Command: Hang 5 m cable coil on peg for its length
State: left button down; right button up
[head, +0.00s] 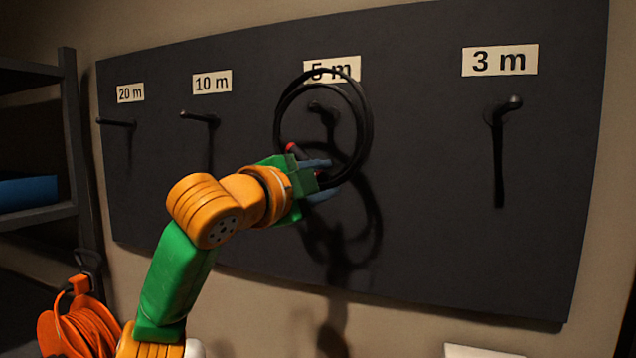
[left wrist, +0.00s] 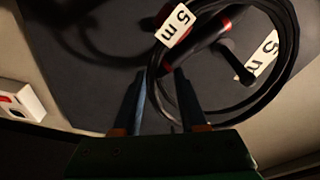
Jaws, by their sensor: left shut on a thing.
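The black cable coil (head: 367,125) is held upright in front of the peg board. My left gripper (head: 318,178) is shut on the coil at its lower left, near a red-banded connector. In the head view the 5 m peg (head: 322,108) shows inside the loop, under the partly covered 5 m sign (head: 350,63). In the left wrist view the coil (left wrist: 293,50) carries a white 5 m tag (left wrist: 175,25), and the peg (left wrist: 236,65) shows through the loop. I cannot tell whether the peg tip passes through it. My right gripper is not in view.
The dark board (head: 420,200) also bears empty pegs for 3 m (head: 500,115), 10 m (head: 200,117) and 20 m (head: 117,122). A shelf (head: 40,215) stands at the left. An orange cable reel (head: 80,325) is below it.

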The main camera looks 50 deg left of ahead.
pick_arm(q)
jog(key=shift+a+x, duration=0.2)
jog(key=shift+x, duration=0.8)
jog(key=shift+a+x, duration=0.25)
jog(key=shift+x, duration=0.7)
jog(key=shift+w+a+f, duration=0.2)
jog(key=shift+w+f, duration=0.15)
jog(key=shift+f, duration=0.45)
grip_release()
jog(key=shift+w+f, duration=0.1)
jog(key=shift+a, duration=0.1)
